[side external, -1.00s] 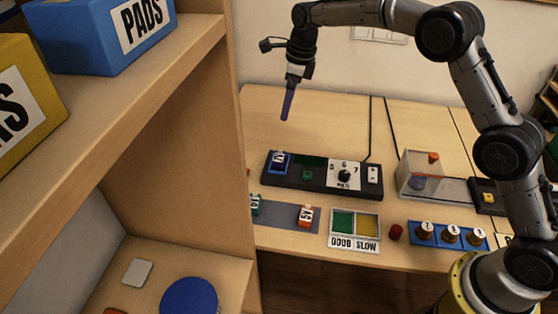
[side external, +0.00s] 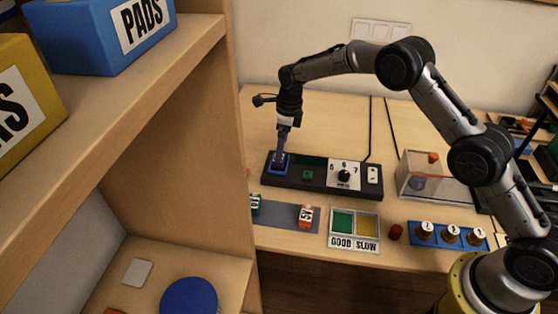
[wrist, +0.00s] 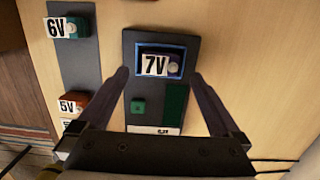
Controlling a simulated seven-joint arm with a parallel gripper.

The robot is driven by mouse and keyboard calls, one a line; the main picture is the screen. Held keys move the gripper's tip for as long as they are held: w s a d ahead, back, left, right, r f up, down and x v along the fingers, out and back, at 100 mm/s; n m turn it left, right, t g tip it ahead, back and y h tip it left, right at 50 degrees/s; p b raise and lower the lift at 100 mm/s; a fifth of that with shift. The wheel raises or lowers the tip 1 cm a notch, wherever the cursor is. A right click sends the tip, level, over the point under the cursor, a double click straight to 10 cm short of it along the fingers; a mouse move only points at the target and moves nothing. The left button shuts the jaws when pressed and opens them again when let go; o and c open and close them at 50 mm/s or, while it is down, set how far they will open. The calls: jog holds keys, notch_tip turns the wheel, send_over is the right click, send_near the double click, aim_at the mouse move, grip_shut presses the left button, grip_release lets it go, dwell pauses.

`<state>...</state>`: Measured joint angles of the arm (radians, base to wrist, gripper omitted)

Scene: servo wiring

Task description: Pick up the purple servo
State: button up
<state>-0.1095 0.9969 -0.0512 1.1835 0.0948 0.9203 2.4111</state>
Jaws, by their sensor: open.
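The purple servo (wrist: 174,57), with a white "7V" label, sits in the blue-rimmed bay at one end of the black tester. In the side external view the servo (side external: 279,164) is partly hidden by my fingers. My gripper (side external: 281,152) points down just above it. In the wrist view my gripper (wrist: 159,75) is open, with a fingertip on each side of the bay and the servo between and slightly beyond the tips. I cannot tell whether the fingers touch it.
The black tester (side external: 318,184) has a green button and a dial marked 5, 6, 7. A grey strip (side external: 281,215) carries a green 6V servo (wrist: 78,27) and a red 5V servo (wrist: 76,103). Green and yellow bins (side external: 354,225) stand nearby. A wooden shelf (side external: 190,90) rises at left.

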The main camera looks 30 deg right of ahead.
jog(key=shift+w+a+f, duration=0.15)
jog(key=shift+f, duration=0.8)
jog(key=shift+w+a+f, duration=0.1)
jog(key=shift+f, duration=0.8)
jog(key=c, duration=1.3)
jog(key=shift+c, duration=1)
jog(key=shift+r, duration=0.15)
